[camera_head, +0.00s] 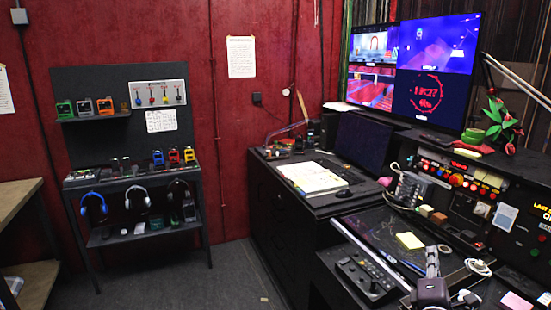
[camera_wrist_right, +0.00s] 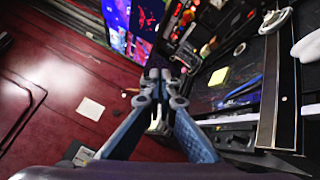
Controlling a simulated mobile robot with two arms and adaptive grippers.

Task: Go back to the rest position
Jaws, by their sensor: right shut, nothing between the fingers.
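My right gripper (camera_head: 432,256) shows at the lower right of the head view, above the desk. Its fingers point away from me and are closed together with nothing between them. In the right wrist view its fingertips (camera_wrist_right: 159,76) meet in the middle of the picture. The control panel (camera_head: 468,205) with several lit coloured buttons (camera_head: 478,185) stands beyond and to the right of the gripper. The gripper looks apart from the buttons. My left gripper is in neither view.
A black box with knobs (camera_head: 366,279), a yellow note pad (camera_head: 410,241) and cables lie on the desk around the gripper. An open book (camera_head: 312,178) and screens (camera_head: 415,65) are farther back.

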